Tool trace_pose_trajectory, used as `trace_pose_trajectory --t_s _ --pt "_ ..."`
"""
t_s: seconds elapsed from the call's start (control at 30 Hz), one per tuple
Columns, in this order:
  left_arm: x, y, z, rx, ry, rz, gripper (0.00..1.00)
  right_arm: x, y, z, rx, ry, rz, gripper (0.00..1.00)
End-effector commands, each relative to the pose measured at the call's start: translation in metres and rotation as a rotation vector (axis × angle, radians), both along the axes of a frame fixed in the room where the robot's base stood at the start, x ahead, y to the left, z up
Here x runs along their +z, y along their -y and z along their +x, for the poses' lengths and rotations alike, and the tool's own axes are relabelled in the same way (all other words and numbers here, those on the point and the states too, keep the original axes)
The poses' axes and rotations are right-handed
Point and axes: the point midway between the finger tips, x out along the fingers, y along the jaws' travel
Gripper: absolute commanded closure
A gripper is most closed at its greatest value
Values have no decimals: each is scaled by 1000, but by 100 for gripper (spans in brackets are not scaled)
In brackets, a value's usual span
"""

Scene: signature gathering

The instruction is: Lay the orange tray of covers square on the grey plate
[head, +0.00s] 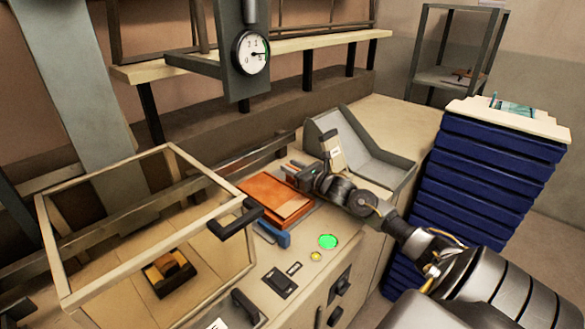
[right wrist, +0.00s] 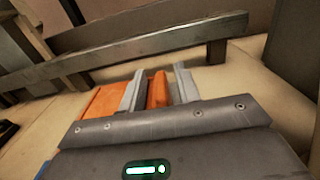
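The orange tray (head: 267,194) lies on the bench in the head view, in front of the long rail. My right gripper (head: 291,171) is at its far right corner, low over the bench. In the right wrist view an upright orange part of the tray (right wrist: 157,90) stands between the two grey fingers (right wrist: 160,88), which look closed on it. More orange shows outside the left finger. My left gripper is not in view.
A glazed frame (head: 150,235) with a dark handle (head: 238,218) stands left of the tray. A blue part (head: 272,234) lies at its front edge, near a green button (head: 328,241). A grey chute (head: 375,165) is behind my right arm; stacked blue crates (head: 490,190) stand right.

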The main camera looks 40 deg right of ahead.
Motion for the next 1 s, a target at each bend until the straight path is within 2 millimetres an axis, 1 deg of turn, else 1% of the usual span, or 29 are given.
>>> trace_pose_trajectory --t_s 0.2,0.27,0.37,0.7,0.9,1.0 --pt "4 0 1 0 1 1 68 3 0 0 0 0 0 68" --pt "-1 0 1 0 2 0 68 0 1 -5 0 -1 -1 68" --pt "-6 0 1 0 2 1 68 -3 2 -18 1 -3 -2 68" --pt "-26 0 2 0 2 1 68 -3 7 -80 1 -4 -1 68" --pt "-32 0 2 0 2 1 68 -1 9 -105 1 -3 0 68" --pt "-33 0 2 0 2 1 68 -1 10 -113 0 -2 0 68"
